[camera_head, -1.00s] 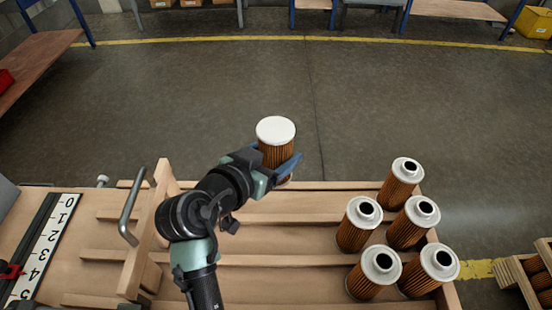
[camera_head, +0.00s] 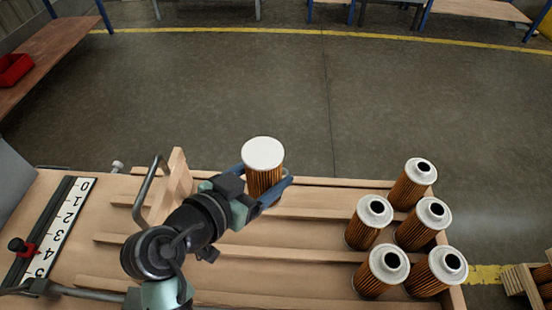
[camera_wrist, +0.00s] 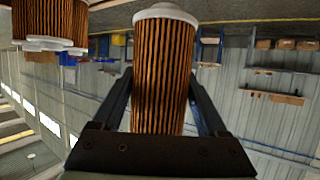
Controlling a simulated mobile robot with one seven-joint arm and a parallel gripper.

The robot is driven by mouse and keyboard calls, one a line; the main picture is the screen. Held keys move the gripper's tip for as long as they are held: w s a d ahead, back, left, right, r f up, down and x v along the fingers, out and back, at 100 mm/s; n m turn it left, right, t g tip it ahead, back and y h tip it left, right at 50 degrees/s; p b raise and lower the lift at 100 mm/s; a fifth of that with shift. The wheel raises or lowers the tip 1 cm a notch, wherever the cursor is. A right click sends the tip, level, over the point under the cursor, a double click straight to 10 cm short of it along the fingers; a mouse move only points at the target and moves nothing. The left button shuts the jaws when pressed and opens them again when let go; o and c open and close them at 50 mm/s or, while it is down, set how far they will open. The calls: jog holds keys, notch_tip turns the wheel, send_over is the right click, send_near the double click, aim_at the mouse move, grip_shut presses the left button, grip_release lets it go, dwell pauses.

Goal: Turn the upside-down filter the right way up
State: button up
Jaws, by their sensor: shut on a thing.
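The upside-down filter (camera_head: 264,182) is a cylinder of brown pleats with a plain, closed white cap on top. My gripper (camera_head: 266,184) is shut on its pleated side, with one finger on each side. The filter is roughly upright over the far edge of the wooden tray; whether its lower end touches anything is hidden. In the wrist view, the filter (camera_wrist: 163,70) stands between my fingers (camera_wrist: 160,95), with its stepped white end at the top of the picture. Several other filters (camera_head: 388,265) stand at the tray's right, holed collars up.
The wooden tray (camera_head: 290,263) has raised slats, and its middle is bare. A metal handle (camera_head: 148,190) and a wooden block stand left of my gripper. A numbered scale (camera_head: 62,225) lies at the far left. A crate of filters (camera_head: 520,284) is at the right edge.

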aim_at(259, 195)
jog(key=shift+s+a, duration=0.6)
jog(key=shift+s, duration=0.4)
jog(key=shift+s+a, duration=0.65)
jog(key=shift+s, duration=0.4)
jog(key=shift+s+a, duration=0.6)
jog(key=shift+s, duration=0.4)
jog(key=shift+f+m+b, duration=0.3)
jog(key=shift+m+b, duration=0.3)
jog(key=shift+b, duration=0.4)
jog(key=shift+f+m+b, duration=0.1)
jog(key=shift+m+b, duration=0.5)
jog(key=shift+b, duration=0.25)
jog(key=m+b, duration=0.3)
jog(key=shift+m+b, duration=0.3)
jog(key=shift+b, duration=0.05)
jog(key=shift+s+d+r+m+b, duration=0.35)
jog(key=shift+s+r+m, duration=0.15)
jog(key=shift+r, duration=0.15)
jog(key=shift+f, duration=0.1)
